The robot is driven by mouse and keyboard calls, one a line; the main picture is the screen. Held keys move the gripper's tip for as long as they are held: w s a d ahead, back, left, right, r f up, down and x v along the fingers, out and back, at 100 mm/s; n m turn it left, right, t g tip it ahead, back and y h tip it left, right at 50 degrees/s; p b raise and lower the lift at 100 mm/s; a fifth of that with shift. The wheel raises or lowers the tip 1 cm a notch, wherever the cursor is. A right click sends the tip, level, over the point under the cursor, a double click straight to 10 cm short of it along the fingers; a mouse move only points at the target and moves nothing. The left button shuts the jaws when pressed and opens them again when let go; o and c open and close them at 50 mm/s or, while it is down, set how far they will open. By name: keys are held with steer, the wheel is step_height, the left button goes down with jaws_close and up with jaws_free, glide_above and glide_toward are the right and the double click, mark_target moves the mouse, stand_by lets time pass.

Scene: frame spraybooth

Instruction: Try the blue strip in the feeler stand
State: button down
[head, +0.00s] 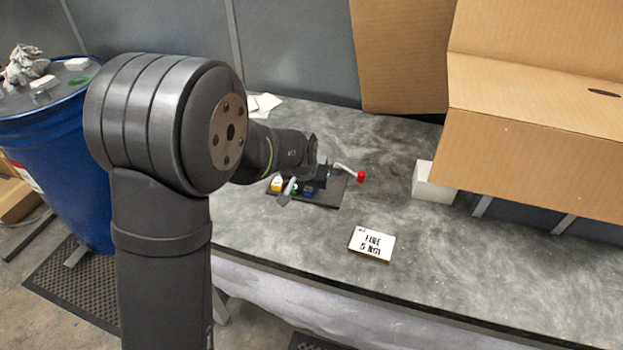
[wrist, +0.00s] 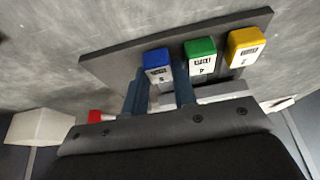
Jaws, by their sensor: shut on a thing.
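The blue strip (wrist: 156,62) has a blue cap and a white label. In the wrist view it sits between the fingers of my gripper (wrist: 159,82), which is shut on it. A green strip (wrist: 201,48) and a yellow strip (wrist: 245,45) stand in a row beside it. The blue strip (head: 309,191) also shows under my gripper (head: 318,180) in the head view. The feeler stand's dark base (wrist: 110,57) lies behind the row; in the head view the base (head: 328,203) is partly covered by my arm. The strips' lower ends are hidden.
A red-tipped lever (head: 361,177) sticks out right of the stand. A white block (head: 433,184) stands further right, beside a large cardboard box (head: 540,140). A lettered card (head: 372,243) lies in front. The bench between card and stand is clear.

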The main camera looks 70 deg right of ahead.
steer(key=shift+a, duration=0.25)
steer(key=c, duration=1.4)
jaws_free()
steer(key=shift+c, duration=0.2)
steer(key=v, duration=1.7)
steer(key=shift+a+r, duration=0.15)
steer(key=shift+r, duration=0.05)
steer(key=x, duration=1.7)
steer(key=shift+f, duration=0.2)
